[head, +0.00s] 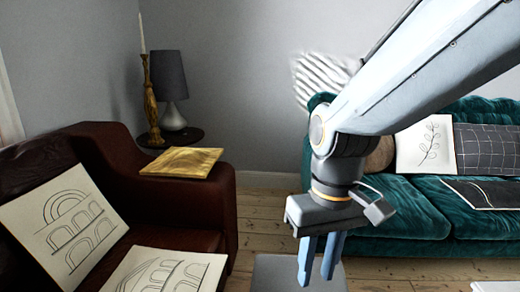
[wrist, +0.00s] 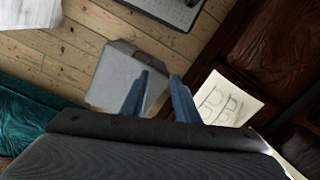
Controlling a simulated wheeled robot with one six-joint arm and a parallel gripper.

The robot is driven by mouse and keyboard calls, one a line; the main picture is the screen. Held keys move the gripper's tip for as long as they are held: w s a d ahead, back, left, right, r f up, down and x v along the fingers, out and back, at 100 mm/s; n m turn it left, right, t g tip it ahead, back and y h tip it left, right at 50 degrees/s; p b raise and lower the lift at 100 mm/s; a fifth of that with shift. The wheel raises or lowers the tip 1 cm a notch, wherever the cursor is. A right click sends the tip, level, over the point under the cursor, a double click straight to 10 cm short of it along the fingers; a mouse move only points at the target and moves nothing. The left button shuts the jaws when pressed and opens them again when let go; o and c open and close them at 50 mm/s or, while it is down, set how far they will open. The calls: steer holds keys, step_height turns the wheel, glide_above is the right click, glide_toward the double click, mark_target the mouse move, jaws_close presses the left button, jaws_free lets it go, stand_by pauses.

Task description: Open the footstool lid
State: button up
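A flat grey box-like top, which looks like the footstool (head: 272,274), shows at the bottom edge of the head view, behind my gripper's fingers. In the wrist view it appears as a grey square (wrist: 112,78) on the floorboards, with a darker strip along its far edge. Its lid looks shut. My gripper (head: 316,280) points down with two blue fingers apart and nothing between them. In the wrist view the gripper (wrist: 161,77) overlaps the footstool's right side. I cannot tell how high above it the fingers are.
A teal sofa (head: 405,205) stands at right. A lamp (head: 171,85) is on a dark side table (head: 185,137). Floorboards (head: 262,215) show between the seats.

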steer(key=s+d+r+m+p, duration=0.3)
steer(key=d+r+p, duration=0.4)
steer(key=p, duration=0.9)
steer(key=shift+d+r+h, duration=0.15)
steer(key=shift+d+h, duration=0.15)
steer(key=shift+d, duration=0.55)
steer(key=shift+d+r, duration=0.1)
steer(key=shift+d, duration=0.1)
steer(key=shift+c, duration=0.9)
jaws_close()
